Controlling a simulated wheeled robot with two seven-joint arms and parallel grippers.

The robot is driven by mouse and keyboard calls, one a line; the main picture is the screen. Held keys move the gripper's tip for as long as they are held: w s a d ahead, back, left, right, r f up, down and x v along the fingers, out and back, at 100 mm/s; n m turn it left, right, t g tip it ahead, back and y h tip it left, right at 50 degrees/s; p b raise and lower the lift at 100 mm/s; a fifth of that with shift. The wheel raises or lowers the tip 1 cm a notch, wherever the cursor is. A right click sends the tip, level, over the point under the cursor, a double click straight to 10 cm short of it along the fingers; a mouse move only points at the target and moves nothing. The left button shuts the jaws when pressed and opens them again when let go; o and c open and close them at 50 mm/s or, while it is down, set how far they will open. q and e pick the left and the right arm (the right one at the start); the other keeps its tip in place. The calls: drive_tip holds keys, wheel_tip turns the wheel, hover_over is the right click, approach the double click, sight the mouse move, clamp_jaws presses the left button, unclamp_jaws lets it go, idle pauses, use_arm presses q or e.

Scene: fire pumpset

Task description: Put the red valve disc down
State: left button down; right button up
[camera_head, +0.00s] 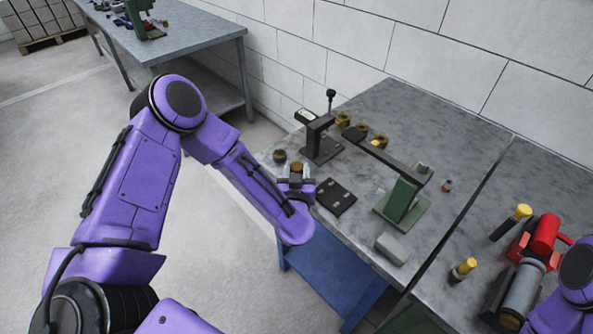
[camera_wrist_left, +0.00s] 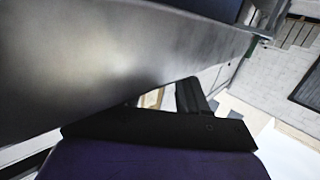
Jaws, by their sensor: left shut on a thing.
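My left arm reaches from the left to the near-left edge of the grey workbench. My left gripper (camera_head: 297,178) is shut on a small round brass-coloured piece (camera_head: 297,167). A brass-coloured bit (camera_wrist_left: 152,98) also shows beside a dark gripper part in the left wrist view, mostly hidden. My right gripper is not in view; only a purple part of that arm shows at the lower right.
A black plate with holes (camera_head: 336,197) lies right of the left gripper. A dark clamp stand (camera_head: 321,142), brass fittings (camera_head: 379,141) and a green stand with a long bar (camera_head: 402,200) stand behind. A grey block (camera_head: 392,249) lies in front. Red and grey cylinders (camera_head: 544,236) sit at right.

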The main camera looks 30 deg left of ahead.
use_arm(q)
drive_tip(key=shift+f, duration=0.2)
drive_tip(key=c, duration=0.6)
unclamp_jaws()
drive_tip(key=shift+r, duration=0.3)
drive_tip(key=f+b+v, duration=0.1)
drive_tip(key=b+v, duration=0.2)
drive_tip(key=v, duration=0.9)
drive_tip(key=s+a+f+g+h, duration=0.25)
drive_tip(key=s+f, duration=0.25)
drive_tip(key=f, duration=0.4)
drive_tip(key=s+a+f+g+h, duration=0.1)
drive_tip(key=s+a+f+g, duration=0.1)
drive_tip(key=s+f+g, duration=0.5)
drive_tip(key=s+a+f+n+g, duration=0.1)
drive_tip(key=s+a+f, duration=0.4)
drive_tip(key=s, duration=0.5)
wheel_tip(320, 180, down, 2)
drive_tip(key=shift+f+n+g, duration=0.2)
drive_tip(key=shift+n+g, duration=0.2)
drive_tip(key=shift+g, duration=0.05)
